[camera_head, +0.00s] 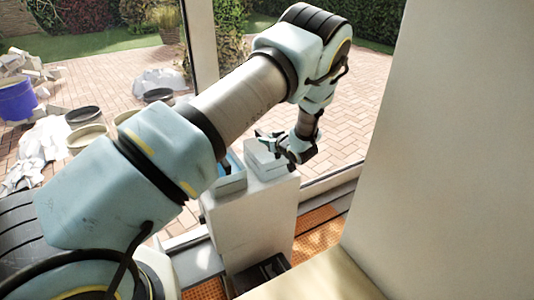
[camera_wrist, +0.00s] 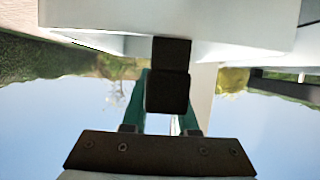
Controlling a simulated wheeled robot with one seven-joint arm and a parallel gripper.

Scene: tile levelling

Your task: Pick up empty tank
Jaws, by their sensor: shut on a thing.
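In the wrist view a pale grey-white box, which looks like the tank (camera_wrist: 90,15), fills the top of the picture, with a black block-like handle (camera_wrist: 168,88) sticking out of it. The green fingers of my gripper (camera_wrist: 167,100) are shut on this handle from both sides. In the head view my gripper (camera_head: 270,142) points left at the top of the pale tank (camera_head: 268,164), which is on or just above a white pedestal (camera_head: 245,228). My gripper partly hides the tank's top. I cannot see inside it or tell whether it is empty.
A blue-lined grey container (camera_head: 231,178) is beside the tank on the pedestal, partly behind my arm. A window frame post (camera_head: 203,45) and a large pale wall (camera_head: 440,150) flank the area. A purple bucket (camera_head: 16,99) and several basins lie on the paving outside.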

